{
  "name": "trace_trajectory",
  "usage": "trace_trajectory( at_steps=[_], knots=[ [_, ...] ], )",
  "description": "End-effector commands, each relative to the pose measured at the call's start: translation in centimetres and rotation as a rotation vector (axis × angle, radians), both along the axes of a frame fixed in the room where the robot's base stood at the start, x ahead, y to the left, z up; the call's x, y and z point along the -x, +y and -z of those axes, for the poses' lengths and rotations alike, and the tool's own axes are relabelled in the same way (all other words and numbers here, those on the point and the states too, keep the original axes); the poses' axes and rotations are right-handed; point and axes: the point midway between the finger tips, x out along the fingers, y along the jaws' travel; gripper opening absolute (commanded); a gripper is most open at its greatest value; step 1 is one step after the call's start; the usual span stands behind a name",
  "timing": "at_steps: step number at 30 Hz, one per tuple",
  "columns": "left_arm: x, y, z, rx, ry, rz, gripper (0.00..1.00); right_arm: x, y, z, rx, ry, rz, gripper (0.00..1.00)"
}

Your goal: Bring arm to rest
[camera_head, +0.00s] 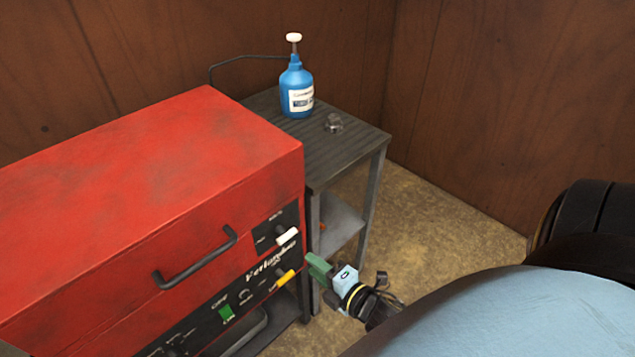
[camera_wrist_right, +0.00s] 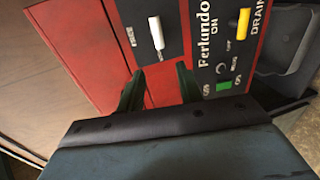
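My right gripper (camera_head: 318,266) is in the lower middle of the head view, in front of the red machine's control panel near its right end. In the right wrist view the two dark green fingers of this gripper (camera_wrist_right: 160,82) stand apart with nothing between them. Beyond them are the panel's white switch (camera_wrist_right: 156,32) and yellow switch (camera_wrist_right: 243,22). The fingers look apart from the white switch, though the exact distance is hard to tell. My left gripper is not in view.
The red machine (camera_head: 170,170) with a dark handle (camera_head: 197,262) fills the left. Beside it a dark metal stand (camera_head: 350,142) holds a blue pump bottle (camera_head: 296,90) and a small metal part (camera_head: 334,123). Bare floor (camera_head: 430,215) lies right of the stand, before wood-panelled walls.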

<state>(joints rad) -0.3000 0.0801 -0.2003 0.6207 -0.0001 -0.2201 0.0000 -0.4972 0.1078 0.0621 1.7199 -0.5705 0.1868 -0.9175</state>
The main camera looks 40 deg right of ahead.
Motion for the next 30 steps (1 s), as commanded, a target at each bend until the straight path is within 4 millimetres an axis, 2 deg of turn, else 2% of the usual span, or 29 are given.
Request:
trace_trajectory(
  at_steps=[13, 17, 20, 23, 24, 27, 30],
  knots=[
    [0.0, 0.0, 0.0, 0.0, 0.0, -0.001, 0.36, 0.0, 0.0, 0.0, -0.001, 0.001, 0.0, 0.36],
    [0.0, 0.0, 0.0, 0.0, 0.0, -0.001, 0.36, 0.4, 0.1, 1.8, -0.049, 0.046, 0.018, 0.36],
    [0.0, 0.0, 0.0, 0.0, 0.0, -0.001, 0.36, 1.6, 0.3, 6.1, -0.17, 0.159, 0.07, 0.36],
    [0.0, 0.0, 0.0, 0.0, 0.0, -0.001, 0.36, 4.3, 0.9, 12.5, -0.351, 0.333, 0.172, 0.36],
    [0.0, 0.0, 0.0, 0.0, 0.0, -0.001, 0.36, 5.8, 1.2, 15.1, -0.428, 0.41, 0.224, 0.36],
    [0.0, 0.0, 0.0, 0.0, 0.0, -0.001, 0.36, 10.3, 1.9, 21.3, -0.601, 0.601, 0.38, 0.36],
    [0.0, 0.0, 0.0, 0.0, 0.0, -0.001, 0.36, 15.8, 2.5, 26.4, -0.743, 0.776, 0.564, 0.36]
  ],
)
